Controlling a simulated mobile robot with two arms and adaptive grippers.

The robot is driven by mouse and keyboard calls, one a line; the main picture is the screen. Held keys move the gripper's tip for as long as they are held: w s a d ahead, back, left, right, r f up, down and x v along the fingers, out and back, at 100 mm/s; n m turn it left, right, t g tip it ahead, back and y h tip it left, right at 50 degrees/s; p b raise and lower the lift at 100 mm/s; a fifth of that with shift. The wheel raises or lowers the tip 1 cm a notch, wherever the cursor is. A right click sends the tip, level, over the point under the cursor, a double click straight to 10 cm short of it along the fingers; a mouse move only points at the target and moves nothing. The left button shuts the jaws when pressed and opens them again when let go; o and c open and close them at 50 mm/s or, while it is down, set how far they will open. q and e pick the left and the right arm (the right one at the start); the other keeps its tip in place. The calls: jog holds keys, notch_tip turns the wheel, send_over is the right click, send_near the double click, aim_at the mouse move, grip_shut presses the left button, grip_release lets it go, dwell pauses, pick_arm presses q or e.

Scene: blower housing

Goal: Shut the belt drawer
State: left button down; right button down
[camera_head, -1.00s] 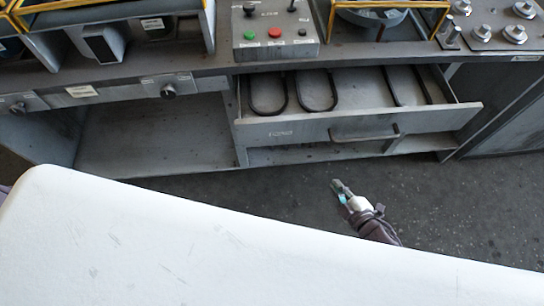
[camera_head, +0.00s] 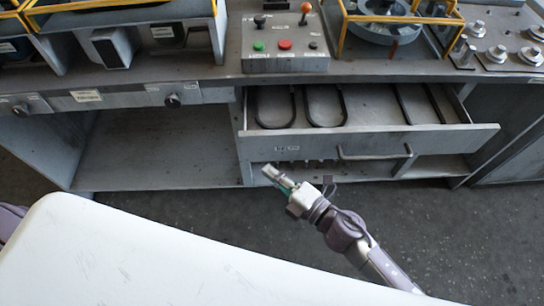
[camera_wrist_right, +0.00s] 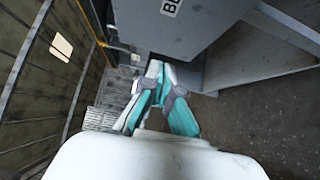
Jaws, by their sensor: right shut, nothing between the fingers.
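The belt drawer (camera_head: 370,143) is a grey drawer under the workbench, pulled out, with dark looped belts (camera_head: 325,106) lying inside. Its bar handle (camera_head: 375,153) is on the front, and a small label is left of the handle. My right gripper (camera_head: 271,174) is shut and empty, in front of and below the left part of the drawer front. In the right wrist view my right gripper (camera_wrist_right: 156,72) has its fingertips together, near a grey panel (camera_wrist_right: 205,25) with a partly cut-off label. I cannot tell whether it touches anything. My left gripper is not in view.
The bench top holds a control box (camera_head: 285,42) with coloured buttons, a yellow-framed blower housing (camera_head: 390,30) and several metal knobs at right. An open shelf space (camera_head: 165,150) is left of the drawer. Dark floor (camera_head: 440,225) lies clear in front.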

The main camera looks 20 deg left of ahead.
aim_at(261, 151)
jog(key=w, duration=0.2)
jog(key=w+a, duration=0.1)
jog(key=shift+w, duration=0.35)
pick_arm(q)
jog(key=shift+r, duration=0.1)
pick_arm(e)
jog(key=shift+w, duration=0.1)
